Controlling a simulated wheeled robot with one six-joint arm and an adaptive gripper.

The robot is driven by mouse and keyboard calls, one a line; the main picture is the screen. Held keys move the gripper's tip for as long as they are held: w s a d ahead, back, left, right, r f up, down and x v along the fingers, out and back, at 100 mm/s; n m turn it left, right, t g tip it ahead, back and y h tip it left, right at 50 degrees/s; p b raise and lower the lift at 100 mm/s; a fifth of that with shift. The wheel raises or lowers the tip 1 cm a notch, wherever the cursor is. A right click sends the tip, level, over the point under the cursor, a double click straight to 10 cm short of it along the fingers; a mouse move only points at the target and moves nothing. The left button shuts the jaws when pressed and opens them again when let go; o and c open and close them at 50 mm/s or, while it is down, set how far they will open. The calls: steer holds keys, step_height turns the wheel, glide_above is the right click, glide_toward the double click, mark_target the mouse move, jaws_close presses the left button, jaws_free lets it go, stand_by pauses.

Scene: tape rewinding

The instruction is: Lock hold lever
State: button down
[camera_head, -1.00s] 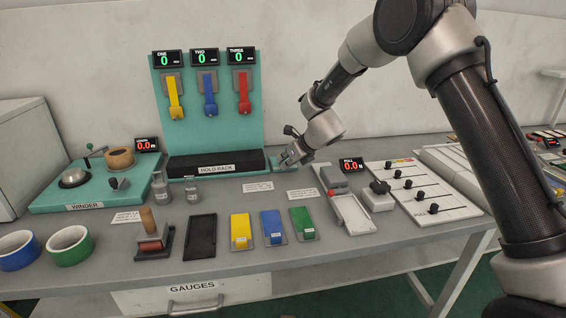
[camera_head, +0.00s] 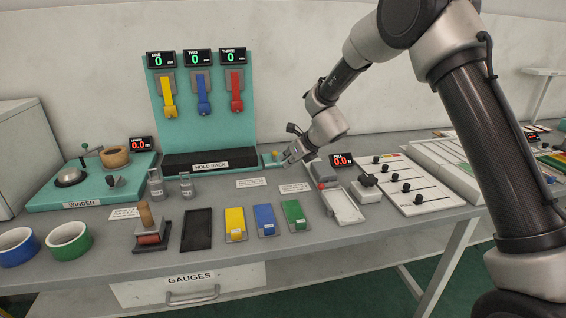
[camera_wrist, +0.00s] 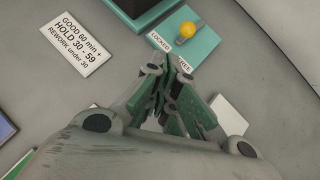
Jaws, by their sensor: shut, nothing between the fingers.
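The hold lever has a yellow ball knob (camera_wrist: 187,30) and sits on a small teal plate (camera_wrist: 203,45), near the top of the wrist view. The plate's near edge carries the labels LOCKED (camera_wrist: 158,40) and FREE (camera_wrist: 184,63). I cannot tell clearly which label the lever stands at. In the head view the knob (camera_head: 275,153) shows small at the right end of the hold rack (camera_head: 210,160). My gripper (camera_head: 287,158) is shut and empty, just right of the plate. In the wrist view its fingertips (camera_wrist: 172,68) are near the labels, apart from the knob.
A white card (camera_wrist: 73,45) with hold times lies left of the gripper in the wrist view. The pull display (camera_head: 341,160) and a white tray (camera_head: 343,206) stand right of the gripper. Yellow, blue and green pieces (camera_head: 265,220) lie toward the front edge.

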steer(key=v, duration=0.8)
steer(key=shift+s, duration=0.35)
steer(key=shift+r, duration=0.1)
